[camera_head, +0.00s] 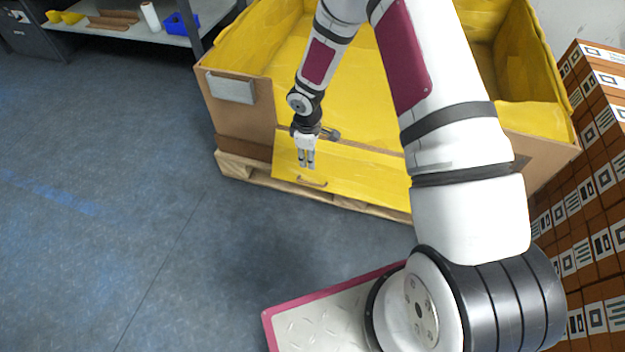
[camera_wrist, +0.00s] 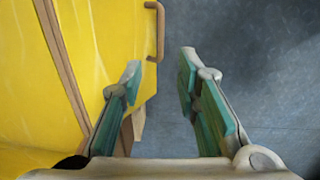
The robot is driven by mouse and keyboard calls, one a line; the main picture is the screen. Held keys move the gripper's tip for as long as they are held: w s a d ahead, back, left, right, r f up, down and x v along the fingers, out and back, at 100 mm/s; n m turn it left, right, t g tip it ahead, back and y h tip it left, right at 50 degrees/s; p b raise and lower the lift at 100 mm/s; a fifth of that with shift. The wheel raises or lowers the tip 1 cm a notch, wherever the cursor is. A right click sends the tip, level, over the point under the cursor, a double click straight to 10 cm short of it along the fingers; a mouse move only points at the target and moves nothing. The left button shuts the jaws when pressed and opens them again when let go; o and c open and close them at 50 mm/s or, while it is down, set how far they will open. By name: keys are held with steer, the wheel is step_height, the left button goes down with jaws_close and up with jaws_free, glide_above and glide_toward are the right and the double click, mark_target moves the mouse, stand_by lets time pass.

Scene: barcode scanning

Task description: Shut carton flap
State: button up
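The large carton (camera_head: 235,115) has a yellow lining and stands on a wooden pallet (camera_head: 245,172). Its yellow front flap (camera_head: 365,178) hangs folded down on the near side, leaving the front low and open. A small brown handle (camera_head: 311,182) sits near the flap's outer edge; it also shows at the top of the wrist view (camera_wrist: 155,32). My gripper (camera_head: 307,166) points down in front of the flap, close to the handle. In the wrist view its green-padded fingers (camera_wrist: 160,90) are apart and empty; the left one overlaps the flap and the right one is over the floor.
Stacked brown boxes with labels (camera_head: 590,200) stand close on the right. A shelf (camera_head: 120,30) with a blue bin (camera_head: 182,24) is at the back left. The blue-grey floor (camera_head: 110,190) is clear on the left.

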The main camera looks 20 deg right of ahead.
mark_target(311, 183)
steer(key=f+b, duration=0.1)
steer(key=f, duration=0.3)
steer(key=f+b, duration=0.2)
steer(key=f, duration=0.3)
steer(key=w+f+b, duration=0.1)
steer(key=f+b, duration=0.1)
steer(key=f, duration=0.3)
steer(key=shift+d, duration=0.35)
steer(key=shift+c, duration=0.6)
jaws_close()
